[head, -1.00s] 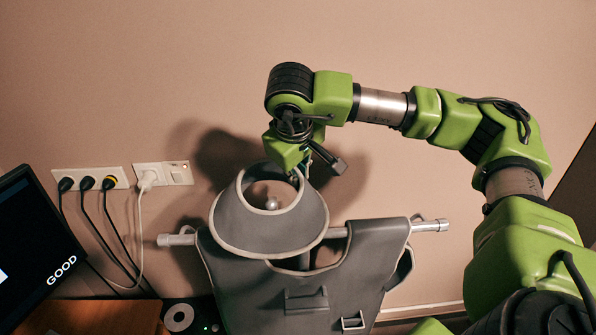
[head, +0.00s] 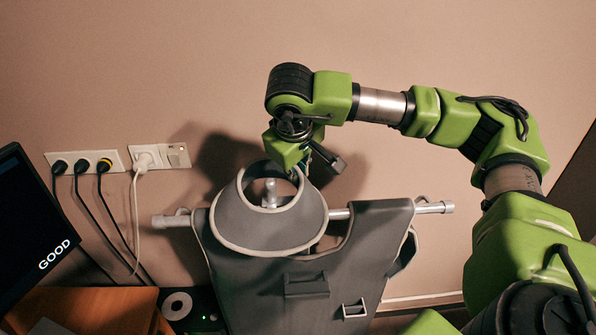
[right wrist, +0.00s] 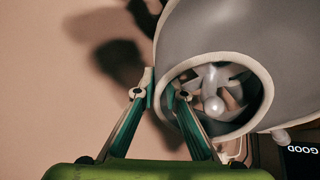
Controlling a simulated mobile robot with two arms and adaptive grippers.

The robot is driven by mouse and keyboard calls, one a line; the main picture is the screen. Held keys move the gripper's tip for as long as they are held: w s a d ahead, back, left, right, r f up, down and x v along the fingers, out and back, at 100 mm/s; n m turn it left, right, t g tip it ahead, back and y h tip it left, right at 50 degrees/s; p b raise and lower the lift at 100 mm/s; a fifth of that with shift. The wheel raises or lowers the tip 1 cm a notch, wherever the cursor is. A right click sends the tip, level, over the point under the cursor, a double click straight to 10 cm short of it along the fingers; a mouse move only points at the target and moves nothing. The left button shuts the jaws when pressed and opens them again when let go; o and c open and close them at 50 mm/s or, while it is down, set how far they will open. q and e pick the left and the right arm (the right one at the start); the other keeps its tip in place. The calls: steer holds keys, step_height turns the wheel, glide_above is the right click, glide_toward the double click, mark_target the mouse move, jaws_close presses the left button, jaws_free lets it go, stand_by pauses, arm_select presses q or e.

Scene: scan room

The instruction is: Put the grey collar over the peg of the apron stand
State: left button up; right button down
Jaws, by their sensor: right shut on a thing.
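The grey collar (head: 270,232), a flared ring with a pale rim, is above the neck of the apron stand (head: 345,214). My right gripper (head: 303,172) is shut on the collar's upper rim at its right back. In the right wrist view, the fingers (right wrist: 160,88) pinch the rim of the collar (right wrist: 215,45). The stand's pale peg (head: 270,190) with a rounded top shows through the collar's opening. The peg (right wrist: 213,104) also shows inside the opening in the right wrist view. How far it reaches into the collar is unclear. My left gripper is out of view.
The stand carries a grey apron (head: 300,265) on a metal crossbar. A monitor (head: 30,225) and a wooden surface (head: 85,305) are at the left. A wall socket strip (head: 85,162) with cables is behind them. The wall to the upper left is clear.

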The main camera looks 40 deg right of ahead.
steer(key=c, duration=2)
jaws_free()
steer(key=shift+c, duration=0.2)
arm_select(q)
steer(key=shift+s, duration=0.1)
arm_select(e)
steer(key=shift+o, duration=0.3)
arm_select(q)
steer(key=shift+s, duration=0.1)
arm_select(e)
steer(key=v, duration=1.2)
